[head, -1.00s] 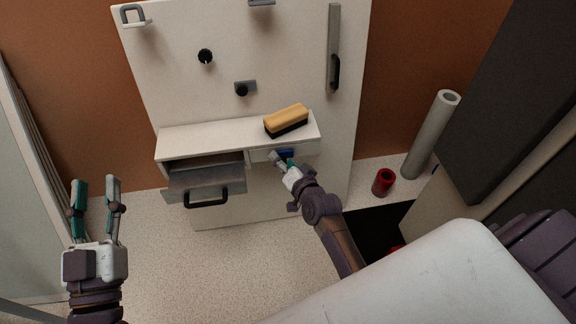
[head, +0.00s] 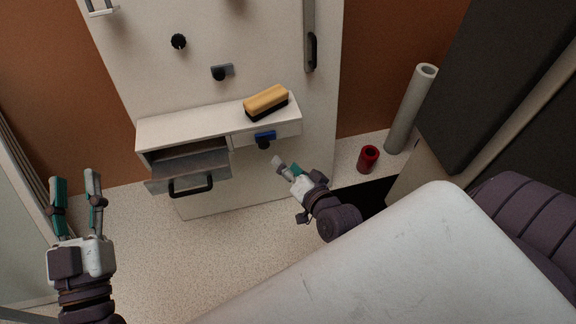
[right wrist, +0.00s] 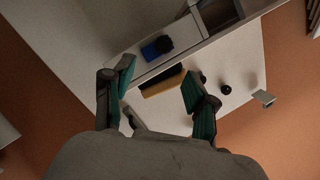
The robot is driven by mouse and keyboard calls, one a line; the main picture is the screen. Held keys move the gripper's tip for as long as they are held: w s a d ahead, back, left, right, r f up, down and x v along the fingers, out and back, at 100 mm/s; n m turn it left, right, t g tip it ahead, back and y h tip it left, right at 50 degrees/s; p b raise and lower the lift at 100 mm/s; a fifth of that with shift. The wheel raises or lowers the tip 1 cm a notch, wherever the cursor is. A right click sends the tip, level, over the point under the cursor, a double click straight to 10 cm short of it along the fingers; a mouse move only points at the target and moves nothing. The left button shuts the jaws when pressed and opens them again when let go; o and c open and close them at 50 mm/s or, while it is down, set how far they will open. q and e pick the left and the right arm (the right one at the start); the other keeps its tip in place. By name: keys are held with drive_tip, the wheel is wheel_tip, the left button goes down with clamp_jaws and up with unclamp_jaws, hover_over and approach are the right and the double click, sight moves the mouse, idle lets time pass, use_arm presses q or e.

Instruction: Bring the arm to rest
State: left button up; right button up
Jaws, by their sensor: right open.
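My right gripper (head: 286,167) is open and empty in the head view, in front of the white cabinet and just below right of a blue block with a dark knob (head: 264,138).
A grey drawer (head: 188,171) stands open at the cabinet's left. A yellow and black brush (head: 266,101) lies on the ledge (head: 190,127). A red cup (head: 368,159) and a pale tube (head: 408,112) stand on the floor at right. Floor before the cabinet is clear.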

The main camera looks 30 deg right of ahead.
drive_tip(key=shift+r, duration=0.1)
